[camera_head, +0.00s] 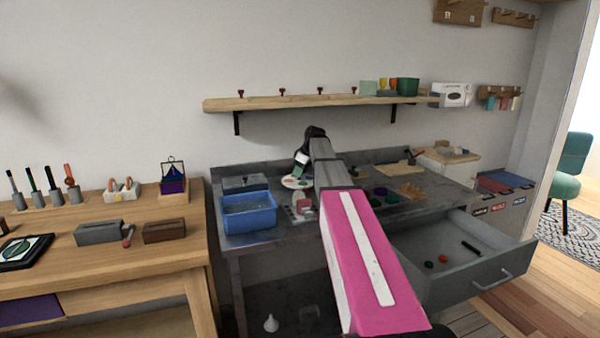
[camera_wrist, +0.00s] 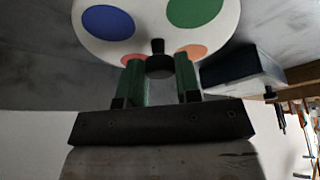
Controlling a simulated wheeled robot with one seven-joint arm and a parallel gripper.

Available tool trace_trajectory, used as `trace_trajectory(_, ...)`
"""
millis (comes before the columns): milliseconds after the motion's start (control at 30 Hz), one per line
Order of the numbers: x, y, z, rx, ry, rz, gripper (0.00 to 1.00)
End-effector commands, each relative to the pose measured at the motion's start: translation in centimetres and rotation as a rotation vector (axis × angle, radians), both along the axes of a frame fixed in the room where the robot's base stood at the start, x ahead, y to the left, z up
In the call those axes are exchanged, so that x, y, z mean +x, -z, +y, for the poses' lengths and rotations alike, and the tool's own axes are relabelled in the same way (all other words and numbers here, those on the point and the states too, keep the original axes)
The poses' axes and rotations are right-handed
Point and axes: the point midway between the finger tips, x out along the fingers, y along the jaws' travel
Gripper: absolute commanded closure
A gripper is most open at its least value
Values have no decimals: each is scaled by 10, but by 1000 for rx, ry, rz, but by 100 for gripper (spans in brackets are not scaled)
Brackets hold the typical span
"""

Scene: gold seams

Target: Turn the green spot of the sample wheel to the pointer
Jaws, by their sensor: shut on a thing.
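The sample wheel (camera_wrist: 150,25) is a white disc at the top of the wrist view, cut off by the frame. It has a blue spot (camera_wrist: 108,20), a green spot (camera_wrist: 194,10), and partly hidden red (camera_wrist: 132,59) and orange (camera_wrist: 192,51) spots near my fingers. My gripper (camera_wrist: 158,68) has its green fingers on either side of a dark knob (camera_wrist: 157,46) at the wheel's near rim, shut on it. In the head view the wheel (camera_head: 295,183) lies small on the grey bench, beside my arm. I cannot make out the pointer.
A blue bin (camera_head: 248,212) stands left of the wheel on the grey bench (camera_head: 345,212). A small grey and red item (camera_head: 303,208) is in front of the wheel. An open drawer (camera_head: 480,268) juts out at right. A wooden shelf (camera_head: 320,101) hangs above.

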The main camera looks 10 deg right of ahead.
Motion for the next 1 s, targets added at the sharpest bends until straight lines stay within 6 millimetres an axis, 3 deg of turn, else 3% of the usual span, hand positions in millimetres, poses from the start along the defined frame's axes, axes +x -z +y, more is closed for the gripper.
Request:
trace_trajectory(500,0,0,0,-1,-17,0,100)
trace_trajectory(533,0,0,0,-1,-17,0,59)
trace_trajectory(600,0,0,0,-1,-17,0,44)
trace_trajectory(1000,-1,-6,-2,0,-17,0,44)
